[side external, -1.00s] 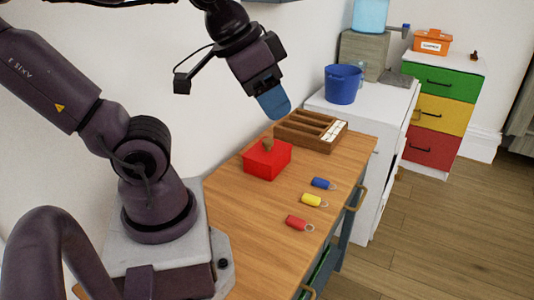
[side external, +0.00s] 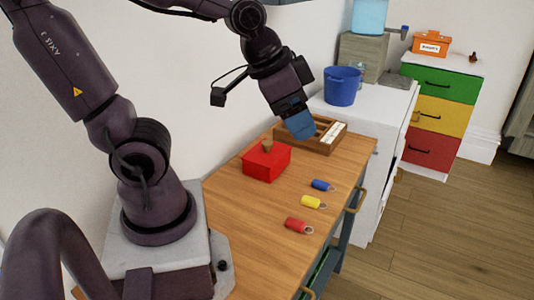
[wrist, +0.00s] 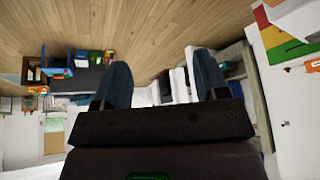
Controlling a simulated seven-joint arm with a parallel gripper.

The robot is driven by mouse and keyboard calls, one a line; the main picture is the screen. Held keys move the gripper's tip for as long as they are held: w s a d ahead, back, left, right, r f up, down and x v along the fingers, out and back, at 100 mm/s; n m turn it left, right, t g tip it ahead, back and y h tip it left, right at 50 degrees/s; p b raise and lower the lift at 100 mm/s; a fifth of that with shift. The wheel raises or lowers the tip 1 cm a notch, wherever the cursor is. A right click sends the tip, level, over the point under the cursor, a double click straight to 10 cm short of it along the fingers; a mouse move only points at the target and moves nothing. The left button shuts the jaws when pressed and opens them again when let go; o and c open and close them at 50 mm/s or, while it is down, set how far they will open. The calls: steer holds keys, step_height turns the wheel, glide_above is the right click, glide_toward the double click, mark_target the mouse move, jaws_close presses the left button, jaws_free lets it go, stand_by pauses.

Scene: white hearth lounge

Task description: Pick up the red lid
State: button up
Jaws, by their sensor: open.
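The red lid (side external: 259,157) with a brown knob (side external: 267,145) sits on top of a red box (side external: 266,170) on the wooden table. My gripper (side external: 301,127) hangs above and to the right of the lid in the side view, in front of the wooden compartment tray, and is apart from the lid. In the wrist view its two blue fingers (wrist: 160,85) are spread with nothing between them. The lid does not show in the wrist view.
The wooden tray (side external: 327,148) stands behind the red box. Blue (side external: 322,184), yellow (side external: 312,201) and red (side external: 297,225) key tags lie along the table's right side. A blue bucket (side external: 342,87) stands on the white cabinet (side external: 386,105). The table front is clear.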

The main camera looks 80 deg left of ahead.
steer(key=w+a+f+m+y, duration=0.1)
steer(key=w+a+f+m, duration=0.3)
steer(key=f, duration=0.5)
steer(key=m+y, duration=1.1)
steer(key=m, duration=0.5)
glide_toward(266, 144)
step_height(266, 144, down, 2)
steer(key=w+a, duration=0.1)
steer(key=a, duration=0.1)
steer(key=shift+a+r+m+t, duration=0.1)
steer(key=shift+a+m+t, duration=0.45)
steer(key=shift+m, duration=0.45)
steer(key=x, duration=0.7)
steer(key=shift+w+a, duration=0.15)
steer(key=c, duration=1)
